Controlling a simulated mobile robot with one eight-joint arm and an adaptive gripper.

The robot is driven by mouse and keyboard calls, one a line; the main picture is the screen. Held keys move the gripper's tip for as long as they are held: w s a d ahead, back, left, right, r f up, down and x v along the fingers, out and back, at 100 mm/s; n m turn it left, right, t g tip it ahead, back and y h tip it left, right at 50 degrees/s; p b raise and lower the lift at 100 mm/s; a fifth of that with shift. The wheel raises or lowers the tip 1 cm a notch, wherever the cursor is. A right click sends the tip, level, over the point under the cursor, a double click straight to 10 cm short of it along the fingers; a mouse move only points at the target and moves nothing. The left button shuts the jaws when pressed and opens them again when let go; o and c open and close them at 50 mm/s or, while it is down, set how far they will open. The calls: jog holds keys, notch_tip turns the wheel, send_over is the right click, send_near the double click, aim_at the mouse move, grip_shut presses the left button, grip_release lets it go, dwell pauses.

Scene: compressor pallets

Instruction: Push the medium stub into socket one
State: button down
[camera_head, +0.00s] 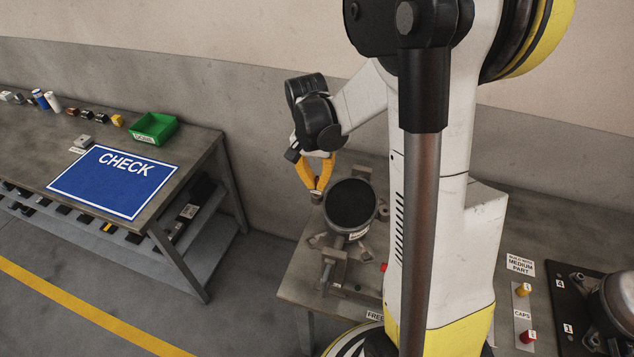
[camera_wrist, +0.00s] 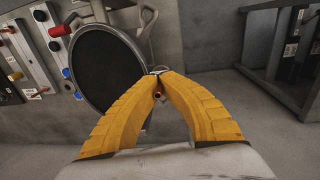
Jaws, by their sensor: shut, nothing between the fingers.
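My gripper (camera_head: 316,196) is shut and empty, its yellow fingers pointing down just left of a black-topped compressor (camera_head: 351,204) on the near bench. In the wrist view my gripper (camera_wrist: 158,72) has its fingertips together beside the compressor's round black top (camera_wrist: 105,68). A small copper-coloured tube end (camera_wrist: 157,95) shows in the gap between the fingers, below the tips in the picture. It looks like a stub, but I cannot tell its size or whether the fingers touch it.
The compressor sits in a clamp-like fixture (camera_head: 331,262) on the bench. A caps strip (camera_head: 522,315) and a second compressor (camera_head: 617,300) on a dark plate stand at right. A separate table at left carries a blue CHECK mat (camera_head: 115,182) and green bin (camera_head: 154,128). Floor lies between.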

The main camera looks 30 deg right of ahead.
jog(key=shift+f+b, duration=0.45)
jog(key=shift+f, duration=0.1)
jog(key=c, duration=1.5)
grip_release()
jog(key=shift+c, duration=0.2)
jog(key=shift+r, duration=0.1)
notch_tip(320, 180, up, 12)
jog(key=shift+w+a, duration=0.3)
jog(key=shift+w, duration=0.05)
